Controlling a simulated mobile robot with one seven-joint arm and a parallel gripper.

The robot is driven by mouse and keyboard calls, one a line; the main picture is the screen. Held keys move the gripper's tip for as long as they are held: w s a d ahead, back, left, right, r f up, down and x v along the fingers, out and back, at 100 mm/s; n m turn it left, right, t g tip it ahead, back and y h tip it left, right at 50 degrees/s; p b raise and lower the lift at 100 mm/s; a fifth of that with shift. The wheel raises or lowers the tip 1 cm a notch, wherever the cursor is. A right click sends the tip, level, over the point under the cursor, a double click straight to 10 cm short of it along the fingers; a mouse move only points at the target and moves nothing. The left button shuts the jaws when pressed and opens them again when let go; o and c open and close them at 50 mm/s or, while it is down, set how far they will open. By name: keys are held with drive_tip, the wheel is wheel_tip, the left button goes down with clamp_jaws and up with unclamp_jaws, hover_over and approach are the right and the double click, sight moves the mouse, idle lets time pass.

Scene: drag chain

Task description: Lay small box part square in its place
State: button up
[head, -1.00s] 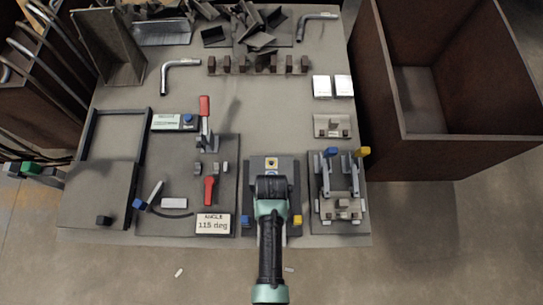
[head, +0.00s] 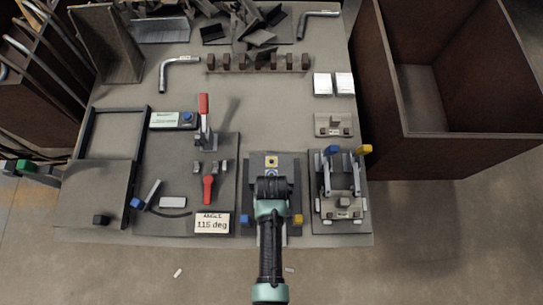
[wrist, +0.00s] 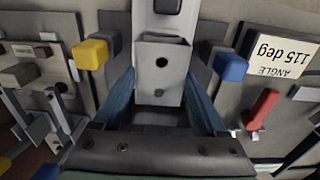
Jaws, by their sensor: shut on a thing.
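The small box part (wrist: 160,72) is grey, with a round hole in its front face, and shows in the middle of the wrist view. My gripper (wrist: 161,92) is shut on it, with a blue finger on each side. The box is over or at the centre fixture (wrist: 203,55), between a yellow knob (wrist: 90,54) and a blue knob (wrist: 230,66). I cannot tell whether its underside touches the fixture. In the head view my gripper (head: 271,184) covers the middle of this fixture (head: 288,165) and hides the box.
A plate with a red-handled clamp (head: 209,188) and an angle sign (head: 212,223) stands left of the fixture. Another fixture (head: 341,200) with blue and yellow knobs stands close on the right. A large brown bin (head: 470,145) is beyond the table's right side.

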idle(0.4)
drive_tip(key=o, duration=1.5)
drive_tip(key=shift+r, duration=0.1)
wheel_tip(320, 180, up, 13)
drive_tip(key=p, duration=0.5)
